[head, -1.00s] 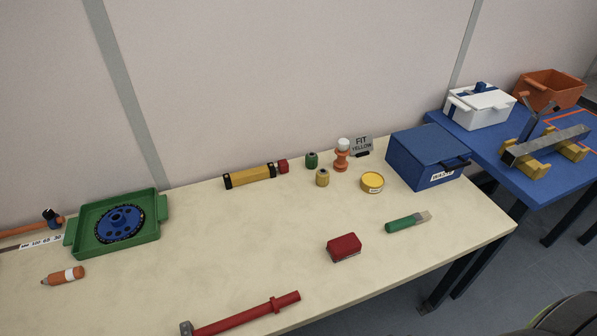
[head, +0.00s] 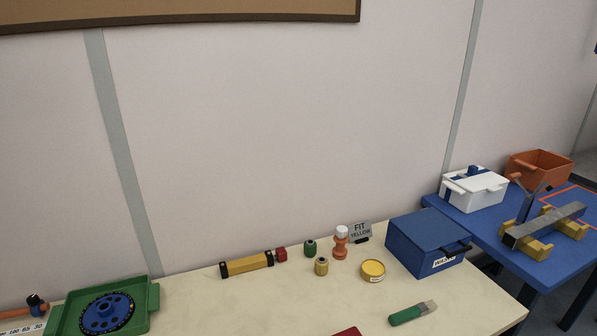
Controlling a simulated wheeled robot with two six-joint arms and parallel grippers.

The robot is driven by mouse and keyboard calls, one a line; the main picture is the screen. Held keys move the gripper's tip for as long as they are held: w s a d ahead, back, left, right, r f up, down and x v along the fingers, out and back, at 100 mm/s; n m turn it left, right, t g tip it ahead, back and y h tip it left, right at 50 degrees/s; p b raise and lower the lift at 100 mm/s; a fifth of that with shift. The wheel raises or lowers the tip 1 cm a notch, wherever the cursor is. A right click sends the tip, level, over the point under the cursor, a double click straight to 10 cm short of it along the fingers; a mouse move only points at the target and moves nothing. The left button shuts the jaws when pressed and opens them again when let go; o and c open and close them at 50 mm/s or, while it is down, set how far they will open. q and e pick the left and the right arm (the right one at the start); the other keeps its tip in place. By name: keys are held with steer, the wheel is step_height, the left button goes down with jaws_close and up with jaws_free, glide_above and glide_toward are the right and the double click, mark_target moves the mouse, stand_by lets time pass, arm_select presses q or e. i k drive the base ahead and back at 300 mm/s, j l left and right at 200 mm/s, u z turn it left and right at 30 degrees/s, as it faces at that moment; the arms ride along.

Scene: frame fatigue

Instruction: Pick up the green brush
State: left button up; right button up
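The green brush (head: 405,315) lies on the right part of the cream table, near its front edge. It has a green handle and a grey-tan bristle end pointing to the upper right. Nothing covers it. Neither of my grippers shows in the head view.
A blue lidded box (head: 428,244) and a yellow round tin (head: 373,270) stand behind the brush. A red block (head: 347,332) is cut off at the bottom edge, left of it. A green tray (head: 143,318) holds a blue wheel. A blue table (head: 485,227) adjoins at right.

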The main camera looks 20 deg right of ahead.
mark_target(422, 308)
steer(key=k+z, duration=0.1)
steer(key=z, duration=1.35)
